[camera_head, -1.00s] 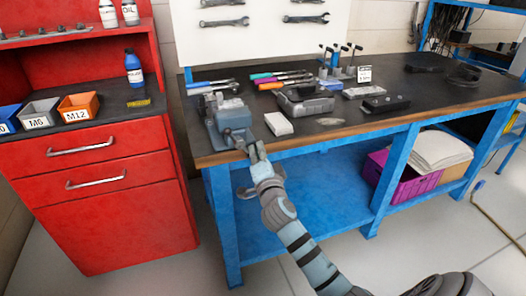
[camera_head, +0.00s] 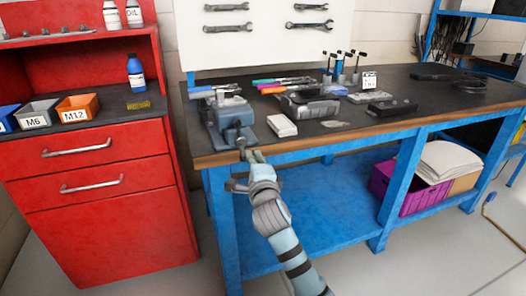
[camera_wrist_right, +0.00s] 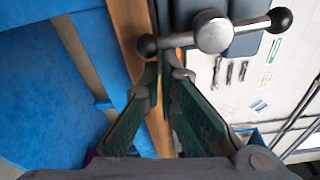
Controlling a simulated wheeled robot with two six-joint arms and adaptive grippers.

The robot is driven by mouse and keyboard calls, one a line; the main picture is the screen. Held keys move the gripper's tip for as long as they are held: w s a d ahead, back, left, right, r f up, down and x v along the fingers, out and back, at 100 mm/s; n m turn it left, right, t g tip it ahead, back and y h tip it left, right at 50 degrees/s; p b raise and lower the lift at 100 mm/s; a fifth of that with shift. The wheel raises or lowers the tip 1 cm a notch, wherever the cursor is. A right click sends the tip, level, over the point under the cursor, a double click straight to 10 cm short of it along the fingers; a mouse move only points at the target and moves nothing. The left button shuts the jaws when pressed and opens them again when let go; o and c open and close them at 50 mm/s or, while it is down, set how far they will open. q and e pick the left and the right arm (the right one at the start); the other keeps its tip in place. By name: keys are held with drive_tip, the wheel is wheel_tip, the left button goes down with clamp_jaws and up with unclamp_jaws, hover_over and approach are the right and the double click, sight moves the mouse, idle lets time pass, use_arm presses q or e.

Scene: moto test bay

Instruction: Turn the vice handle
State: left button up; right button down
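The grey-blue vice (camera_head: 232,116) sits on the front left corner of the workbench. Its handle (camera_wrist_right: 245,26) shows in the right wrist view as a bar with dark ball ends through a round light hub (camera_wrist_right: 212,33). My right gripper (camera_head: 248,155) is just in front of and below the vice, at the bench edge. In the right wrist view its green-padded fingers (camera_wrist_right: 165,72) are a narrow gap apart, with nothing visibly clamped. Their tips are close to the handle's left ball end (camera_wrist_right: 147,45); contact cannot be told. My left gripper is not in view.
A white block (camera_head: 282,126), a grey case (camera_head: 310,106) and several tools lie on the dark bench top (camera_head: 340,135) right of the vice. A red cabinet (camera_head: 100,220) stands at the left. A purple crate (camera_head: 405,190) is on the blue lower shelf.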

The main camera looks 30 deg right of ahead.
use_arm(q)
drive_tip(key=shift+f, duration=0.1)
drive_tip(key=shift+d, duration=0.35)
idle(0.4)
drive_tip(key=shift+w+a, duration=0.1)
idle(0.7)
